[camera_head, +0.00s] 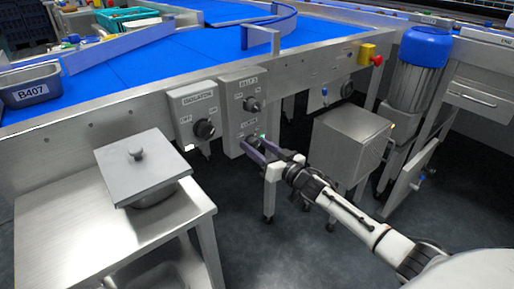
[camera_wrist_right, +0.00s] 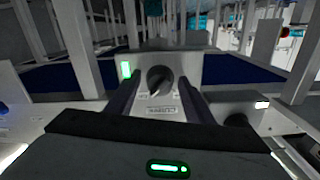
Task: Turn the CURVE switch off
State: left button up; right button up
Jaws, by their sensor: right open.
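The CURVE switch is a black rotary knob (camera_wrist_right: 160,80) on a grey control box (camera_head: 240,84), below another knob (camera_head: 252,104). In the right wrist view its label is upside down and a green lamp (camera_wrist_right: 126,69) glows beside it. The knob's pointer is tilted, not square to the label. My right gripper (camera_head: 254,147) is open at the lower part of the box. Its fingers stand on either side of the CURVE knob with gaps visible in the wrist view (camera_wrist_right: 160,93). In the head view the fingers partly hide the knob. My left gripper is not in view.
A second control box (camera_head: 198,97) with a black knob is just left. A steel table (camera_head: 60,215) with a lidded pan (camera_head: 145,165) stands at lower left. The blue conveyor (camera_head: 190,50) runs behind. A steel box (camera_head: 350,140) and red emergency button (camera_head: 377,60) are right.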

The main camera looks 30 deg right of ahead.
jog(key=c, duration=1)
jog(key=shift+c, duration=0.2)
